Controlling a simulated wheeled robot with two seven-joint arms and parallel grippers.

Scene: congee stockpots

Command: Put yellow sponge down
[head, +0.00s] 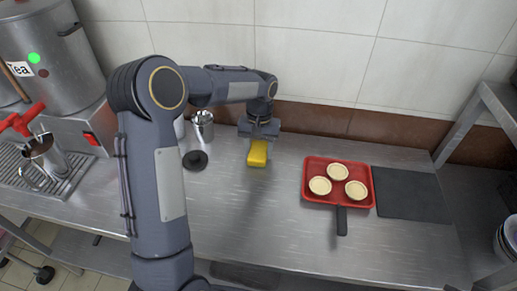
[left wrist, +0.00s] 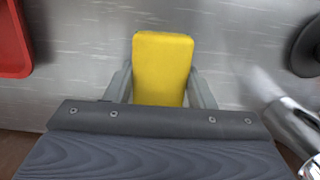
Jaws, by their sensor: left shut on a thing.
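The yellow sponge (head: 258,153) is at the back middle of the steel counter in the head view. My left gripper (head: 259,138) is shut on it from above. In the left wrist view the sponge (left wrist: 163,66) sits between the two grey fingers (left wrist: 162,88), one on each side. Whether the sponge touches the counter or hangs just above it, I cannot tell. My right gripper does not show.
A red tray (head: 322,200) with three pale tart shells and a dark handle is to the right, beside a black mat (head: 410,194). A steel cup (head: 203,124) and a black lid (head: 195,160) are left of the sponge. The counter's front middle (head: 260,220) is clear.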

